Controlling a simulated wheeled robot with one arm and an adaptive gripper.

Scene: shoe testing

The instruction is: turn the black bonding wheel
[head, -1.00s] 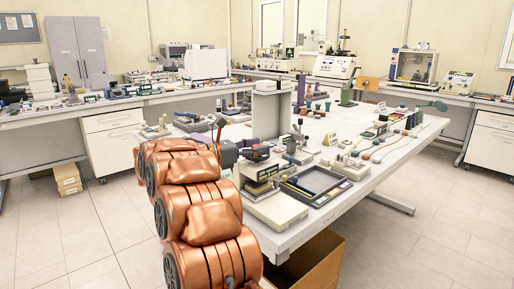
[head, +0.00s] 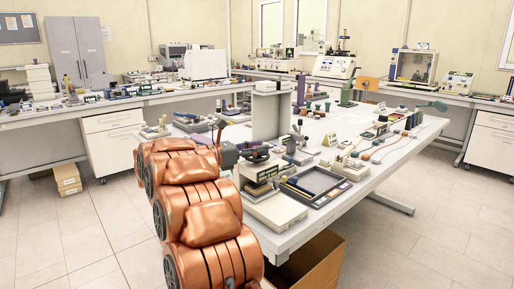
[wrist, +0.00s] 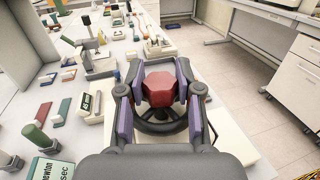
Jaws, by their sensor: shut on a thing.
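The black wheel (wrist: 163,127) shows in the wrist view as a dark ring with a red faceted hub (wrist: 158,90) standing above its middle. My gripper (wrist: 159,80) has one finger on each side of the red hub and is shut on it. In the head view my gripper (head: 255,154) is at the near left part of the white table (head: 385,165), above small equipment. The wheel itself cannot be made out clearly there.
A grey upright panel (head: 270,115) stands behind my gripper. A dark tray (head: 316,184) and a pale block (head: 275,212) lie close by to the right. Several small tools and bottles crowd the table. An open cardboard box (head: 308,262) is below its front edge.

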